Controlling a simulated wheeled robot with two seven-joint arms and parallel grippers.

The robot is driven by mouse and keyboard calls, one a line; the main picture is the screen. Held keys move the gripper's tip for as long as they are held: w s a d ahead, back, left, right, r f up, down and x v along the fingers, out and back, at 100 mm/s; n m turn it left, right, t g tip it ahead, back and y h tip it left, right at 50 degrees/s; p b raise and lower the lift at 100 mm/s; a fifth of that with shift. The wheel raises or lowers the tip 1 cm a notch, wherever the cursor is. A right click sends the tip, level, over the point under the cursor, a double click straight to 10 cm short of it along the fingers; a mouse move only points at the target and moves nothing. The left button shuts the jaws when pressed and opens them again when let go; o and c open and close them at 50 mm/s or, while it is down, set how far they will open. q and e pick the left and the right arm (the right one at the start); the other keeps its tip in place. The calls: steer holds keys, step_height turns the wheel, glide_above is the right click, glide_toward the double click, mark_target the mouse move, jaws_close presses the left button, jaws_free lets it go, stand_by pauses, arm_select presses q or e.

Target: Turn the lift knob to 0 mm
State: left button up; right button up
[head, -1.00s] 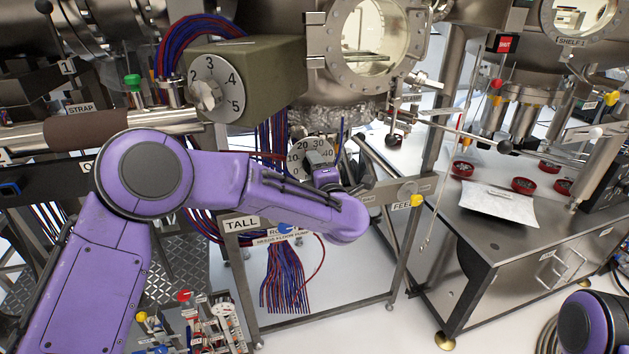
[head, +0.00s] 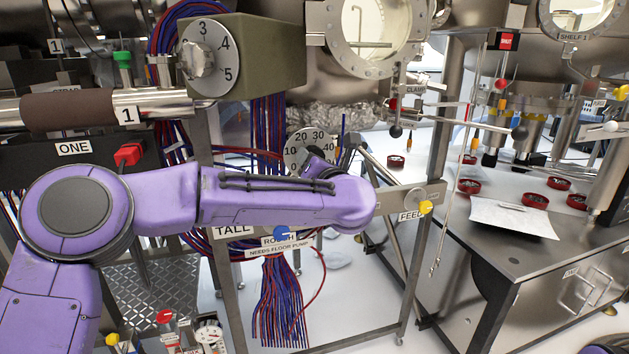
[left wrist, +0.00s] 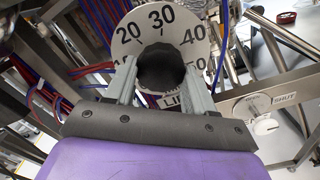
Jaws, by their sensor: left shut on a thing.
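The lift dial (head: 303,143) is a pale round plate with black numbers, partly hidden behind my left arm in the head view. In the left wrist view the dial (left wrist: 203,48) shows 20, 30 and 40 around its top, with part of a label starting "LI" below. My left gripper (left wrist: 162,66) is shut on the black lift knob (left wrist: 162,74), one finger on each side. The knob's pointer is not clear, so I cannot read its setting. My right gripper is out of view.
A larger dial (head: 207,57) on a green box stands above left. A FEED panel (head: 409,201) is right of my left wrist. Red and blue cables (head: 277,305) hang below. A steel bench (head: 480,232) with red rings stands to the right.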

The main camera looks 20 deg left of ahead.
arm_select(q)
steer(key=n+b, duration=0.4)
steer(key=b, duration=0.1)
steer(key=n+b, duration=0.5)
steer(key=shift+w+d+f+b, duration=0.1)
steer(key=shift+d+f+b, duration=0.1)
steer(key=shift+b, duration=0.15)
steer(key=shift+n, duration=0.3)
steer(key=shift+r, duration=0.1)
steer(key=o, duration=1.1)
steer(key=shift+c, duration=0.2)
steer(key=v, duration=1)
steer(key=shift+d, duration=0.2)
